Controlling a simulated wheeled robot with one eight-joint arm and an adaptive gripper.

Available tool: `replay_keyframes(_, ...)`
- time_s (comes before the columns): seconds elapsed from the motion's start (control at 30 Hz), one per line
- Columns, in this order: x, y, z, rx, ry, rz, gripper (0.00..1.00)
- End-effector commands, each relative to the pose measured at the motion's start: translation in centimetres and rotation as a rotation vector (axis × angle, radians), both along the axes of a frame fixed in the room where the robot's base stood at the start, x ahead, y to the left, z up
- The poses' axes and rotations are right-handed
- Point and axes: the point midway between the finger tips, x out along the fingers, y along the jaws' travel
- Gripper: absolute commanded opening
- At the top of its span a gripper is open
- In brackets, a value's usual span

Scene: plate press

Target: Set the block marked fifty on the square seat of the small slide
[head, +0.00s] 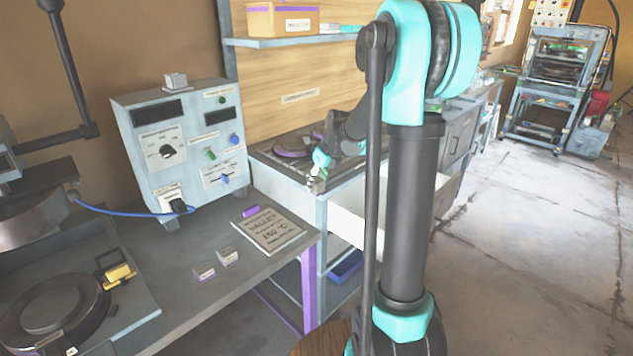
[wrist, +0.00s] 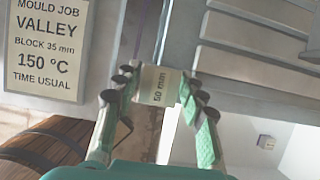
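My gripper (wrist: 158,86) is shut on a small pale block (wrist: 160,84) marked "50 mm", with a finger on each side of it. In the head view my gripper (head: 318,174) is held in the air at the near edge of the hob bench, right of the sign; the block is too small there to make out clearly. A yellow-handled piece with a dark frame (head: 116,272) sits at the press on the left; I cannot tell whether it is the small slide. No square seat can be clearly made out.
Two small blocks (head: 203,272) (head: 228,256) lie on the grey bench beside the sign (head: 270,229), which reads "block 35 mm" in the wrist view (wrist: 46,42). A control box (head: 185,150) with a blue cable stands behind. The press lever (head: 70,70) rises at left.

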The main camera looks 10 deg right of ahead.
Motion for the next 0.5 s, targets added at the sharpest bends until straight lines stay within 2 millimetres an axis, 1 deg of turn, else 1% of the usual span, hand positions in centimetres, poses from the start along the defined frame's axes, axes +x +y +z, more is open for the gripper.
replay_keyframes(0.03, -0.02, 0.0, 0.01, 0.0, 0.0, 0.0, 0.5)
replay_keyframes(0.1, -0.02, 0.0, 0.01, 0.0, 0.0, 0.0, 0.56)
replay_keyframes(0.37, -0.02, 0.0, 0.07, 0.0, 0.0, 0.0, 0.56)
replay_keyframes(0.5, -0.25, -0.16, 0.84, 0.0, 0.0, 0.0, 0.56)
